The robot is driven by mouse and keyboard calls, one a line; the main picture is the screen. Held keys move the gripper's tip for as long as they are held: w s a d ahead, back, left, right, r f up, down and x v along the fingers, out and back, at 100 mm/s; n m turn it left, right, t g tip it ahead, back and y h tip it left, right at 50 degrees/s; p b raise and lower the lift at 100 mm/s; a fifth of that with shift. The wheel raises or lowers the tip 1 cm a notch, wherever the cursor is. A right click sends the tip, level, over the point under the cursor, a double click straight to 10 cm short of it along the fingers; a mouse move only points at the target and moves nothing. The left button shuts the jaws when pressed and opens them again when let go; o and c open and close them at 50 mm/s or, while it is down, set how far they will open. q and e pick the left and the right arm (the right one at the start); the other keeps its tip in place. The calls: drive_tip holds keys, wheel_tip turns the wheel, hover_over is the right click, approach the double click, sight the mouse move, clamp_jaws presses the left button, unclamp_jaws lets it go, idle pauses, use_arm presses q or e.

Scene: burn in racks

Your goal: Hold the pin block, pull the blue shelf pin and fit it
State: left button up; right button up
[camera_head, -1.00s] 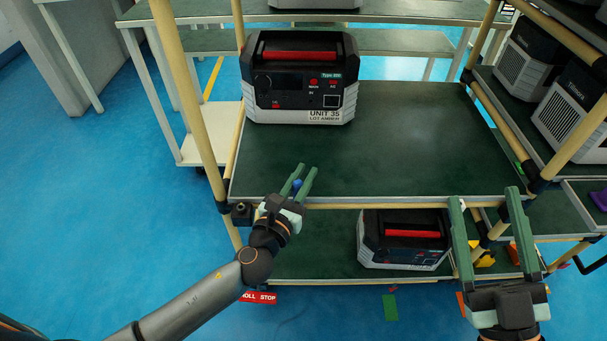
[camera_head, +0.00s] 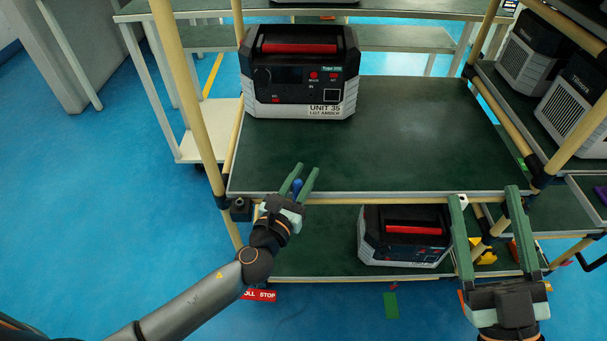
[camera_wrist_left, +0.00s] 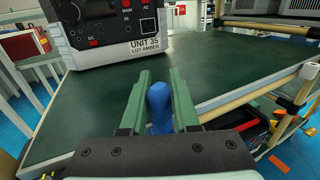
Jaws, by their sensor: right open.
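The blue shelf pin (camera_head: 297,186) stands between the green fingers of my left gripper (camera_head: 308,168), just at the front edge of the upper shelf. In the left wrist view the blue pin (camera_wrist_left: 159,106) fills the gap between the fingers (camera_wrist_left: 161,84), and the gripper looks shut on it. The pin's lower end is hidden by the gripper. A small dark block (camera_head: 240,210) sits on the left rack post, left of the left gripper; I cannot tell if it is the pin block. My right gripper (camera_head: 485,193) is open and empty at the rack's right front.
A power unit marked UNIT 35 (camera_head: 298,85) stands at the back left of the upper shelf (camera_head: 420,140); the rest of that shelf is clear. Another unit (camera_head: 404,248) stands on the lower shelf. Rack posts (camera_head: 190,95) flank the shelves. More units (camera_head: 572,112) stand at right.

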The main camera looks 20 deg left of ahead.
use_arm(q)
drive_tip(key=o, duration=0.4)
drive_tip(key=shift+c, duration=0.2)
use_arm(e)
drive_tip(key=shift+r, duration=0.1)
